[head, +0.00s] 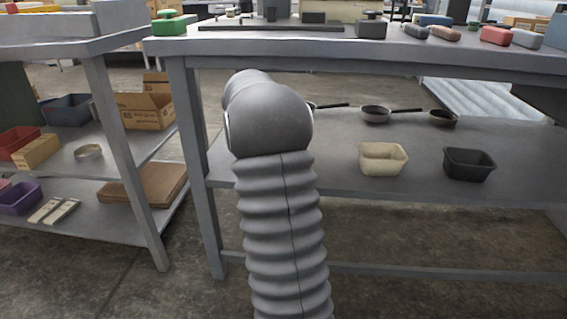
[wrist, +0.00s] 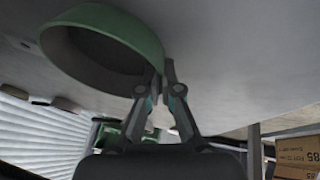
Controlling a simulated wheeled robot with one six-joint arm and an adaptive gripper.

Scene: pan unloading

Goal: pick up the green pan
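The green pan (wrist: 146,38) shows in the upper left of the wrist view, which looks upside down. Its hollow dark inside faces the camera, and its wall runs down to my fingertips. My gripper (wrist: 163,72) has its fingertips close together at the pan's rim, one on the inner side and one on the outer side, with the wall between them. It looks shut on the rim. The pan seems to be at the grey surface (wrist: 225,50); I cannot tell whether it touches it. In the head view my arm hides the green pan and my gripper.
Dark pans (head: 375,114) (head: 443,117) stand on the middle shelf (head: 330,190), with a cream bin (head: 382,158) and a black bin (head: 469,164) in front. The worktop (head: 230,46) hangs over this shelf. A table leg (head: 198,160) stands left of my arm.

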